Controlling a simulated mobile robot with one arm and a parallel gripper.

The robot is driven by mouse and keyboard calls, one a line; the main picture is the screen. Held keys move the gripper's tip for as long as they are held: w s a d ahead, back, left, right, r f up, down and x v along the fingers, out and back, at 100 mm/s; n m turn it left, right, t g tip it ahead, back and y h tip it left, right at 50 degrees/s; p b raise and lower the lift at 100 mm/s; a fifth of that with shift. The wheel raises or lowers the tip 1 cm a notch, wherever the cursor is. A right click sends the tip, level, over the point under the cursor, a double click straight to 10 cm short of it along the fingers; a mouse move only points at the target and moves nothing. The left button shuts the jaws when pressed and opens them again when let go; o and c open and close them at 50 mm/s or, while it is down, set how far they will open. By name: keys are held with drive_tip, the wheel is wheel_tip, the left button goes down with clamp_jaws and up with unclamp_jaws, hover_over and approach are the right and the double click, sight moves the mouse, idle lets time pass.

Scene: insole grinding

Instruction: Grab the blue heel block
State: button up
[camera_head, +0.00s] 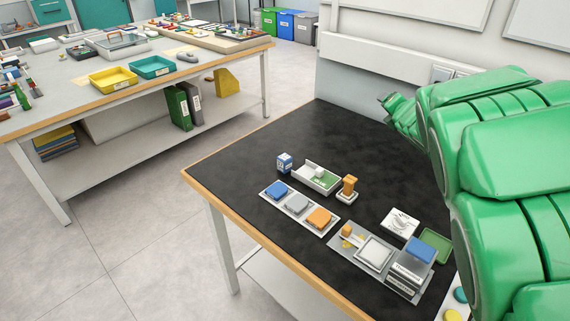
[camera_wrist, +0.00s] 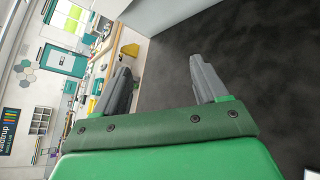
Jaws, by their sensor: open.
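In the head view, a blue block (camera_head: 276,190) lies at the left end of a pale tray (camera_head: 264,194), beside a grey block (camera_head: 297,202) and an orange block (camera_head: 319,217). Another blue block (camera_head: 420,249) sits on a labelled grey stand at the right; I cannot tell from the shapes alone which is the heel block. In the wrist view my gripper (camera_wrist: 158,65) is open, with nothing between its grey fingers. It is well away from the blocks, and none of them shows in the wrist view.
The black tabletop (camera_head: 330,140) is bare toward the back. A small blue-and-white box (camera_head: 284,162), a white tray (camera_head: 318,178), an orange stamp-like piece (camera_head: 348,187), a white card (camera_head: 400,222) and a green pad (camera_head: 437,243) stand around the blocks. My green arm covers the table's right side.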

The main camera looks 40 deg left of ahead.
drive_tip(key=s+a+f+n+g+y, duration=0.3)
drive_tip(key=s+a+f+n+g, duration=0.3)
drive_tip(key=a+f+n, duration=0.5)
drive_tip(key=n+g+y, duration=0.1)
drive_tip(key=n+g, duration=0.3)
drive_tip(key=n, duration=0.3)
approach(288, 159)
drive_tip(key=x, duration=0.4)
drive_tip(key=shift+a, duration=0.15)
drive_tip(key=shift+w+a+f+y, duration=0.1)
drive_tip(key=shift+a+f+y, duration=0.1)
drive_tip(key=shift+a, duration=0.4)
drive_tip(key=shift+w+a+f+y, duration=0.1)
drive_tip(key=shift+a+f, duration=0.1)
drive_tip(key=shift+a, duration=0.4)
drive_tip(key=shift+f+x, duration=0.3)
drive_tip(key=shift+x, duration=2.1)
drive_tip(key=c, duration=1.1)
